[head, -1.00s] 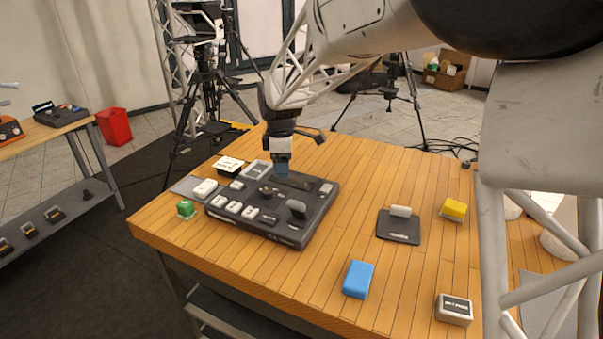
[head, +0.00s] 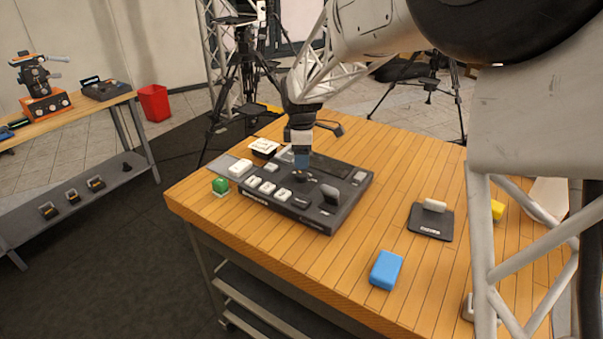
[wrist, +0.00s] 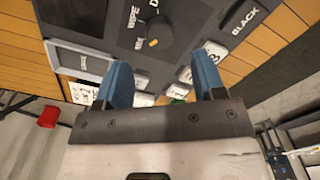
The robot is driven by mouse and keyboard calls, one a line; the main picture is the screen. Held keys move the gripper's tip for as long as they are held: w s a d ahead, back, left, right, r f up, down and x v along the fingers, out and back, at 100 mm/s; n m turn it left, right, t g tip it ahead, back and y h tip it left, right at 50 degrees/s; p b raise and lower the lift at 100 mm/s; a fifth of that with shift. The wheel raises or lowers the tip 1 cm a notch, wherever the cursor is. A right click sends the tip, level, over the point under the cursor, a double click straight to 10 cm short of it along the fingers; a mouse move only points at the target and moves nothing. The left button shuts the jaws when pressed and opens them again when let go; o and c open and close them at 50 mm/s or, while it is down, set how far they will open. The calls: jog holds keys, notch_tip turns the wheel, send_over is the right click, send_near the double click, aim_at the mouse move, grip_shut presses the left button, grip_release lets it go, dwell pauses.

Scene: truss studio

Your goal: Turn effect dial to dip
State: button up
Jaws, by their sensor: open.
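The effect dial is a dark round knob (wrist: 160,33) with a small orange mark, on the dark control panel. In the wrist view the word WIPE is printed to its left, and a label starting with D is cut off at the top edge. In the head view the dark control panel (head: 320,216) lies on the wooden table, with the dial (head: 299,176) close under my fingertips. My gripper (head: 301,163) points down over it. In the wrist view my gripper's blue fingers (wrist: 164,80) are apart and empty, with the dial beyond the gap between them.
White buttons (head: 267,187) line the panel's front, and a grey lever (head: 330,193) stands at its right. A green block (head: 220,186) sits left of the panel. A blue block (head: 386,270) and a dark pad (head: 431,222) lie to the right, with bare table between.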

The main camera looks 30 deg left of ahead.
aim_at(302, 174)
jog(key=shift+f, duration=3.15)
jog(key=c, duration=0.9)
